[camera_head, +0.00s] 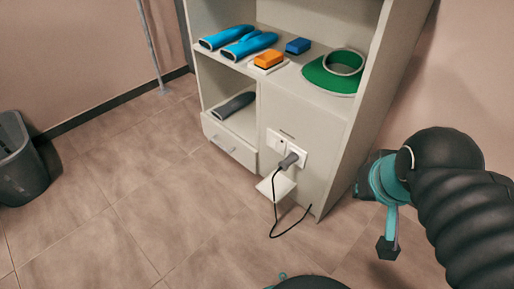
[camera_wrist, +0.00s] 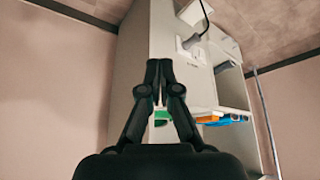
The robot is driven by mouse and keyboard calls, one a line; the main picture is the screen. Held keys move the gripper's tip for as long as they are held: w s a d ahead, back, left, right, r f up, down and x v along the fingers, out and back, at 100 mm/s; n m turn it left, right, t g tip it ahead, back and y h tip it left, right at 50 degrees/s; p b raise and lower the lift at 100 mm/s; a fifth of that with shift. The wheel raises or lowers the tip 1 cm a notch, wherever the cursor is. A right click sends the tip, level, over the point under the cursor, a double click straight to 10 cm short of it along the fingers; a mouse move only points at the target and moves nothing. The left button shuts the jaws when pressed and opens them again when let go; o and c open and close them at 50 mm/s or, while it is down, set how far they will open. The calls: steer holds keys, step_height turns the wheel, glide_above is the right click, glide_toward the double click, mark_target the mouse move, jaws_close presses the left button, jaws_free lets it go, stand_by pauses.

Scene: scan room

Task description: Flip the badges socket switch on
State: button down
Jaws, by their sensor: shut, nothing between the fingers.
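A white wall socket panel (camera_head: 281,143) is set in the front of a pale cabinet, low on its right part. A grey plug (camera_head: 290,160) sits at its right side, with a black cord hanging to the floor. A small label (camera_head: 287,133) above is too small to read, and the switch's position cannot be made out. The socket panel (camera_wrist: 188,44) also shows in the wrist view, upside down, beyond my fingertips. My gripper (camera_wrist: 160,70) is shut and empty, apart from the socket. In the head view my arm is to the right of the cabinet.
The cabinet (camera_head: 311,110) holds blue cylindrical items (camera_head: 248,45), an orange block (camera_head: 268,60), a blue block (camera_head: 298,46) and a green visor (camera_head: 325,77). A small white ledge (camera_head: 276,187) juts out below the socket. A grey bin (camera_head: 20,165) stands far left. Floor in front is mostly clear.

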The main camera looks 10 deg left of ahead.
steer(key=w+a+f+n+g+h, duration=0.1)
steer(key=w+a+f+n+h, duration=0.2)
steer(key=w+n, duration=0.55)
steer(key=w+a+f+n+g, duration=0.15)
steer(key=w+a+n, duration=0.4)
steer(key=w, duration=0.55)
steer(key=w+a+f+n+t, duration=0.1)
steer(key=w+a+f+n, duration=0.4)
steer(key=a+f+n, duration=0.2)
steer(key=w+a+f+n+t+h+p, duration=0.1)
steer(key=w+a+f+n+t, duration=0.1)
steer(key=w+a+f+n, duration=0.3)
steer(key=a+f+n, duration=0.2)
steer(key=a+f, duration=0.2)
steer(key=a, duration=0.1)
steer(key=shift+h, duration=0.3)
steer(key=shift+w, duration=0.1)
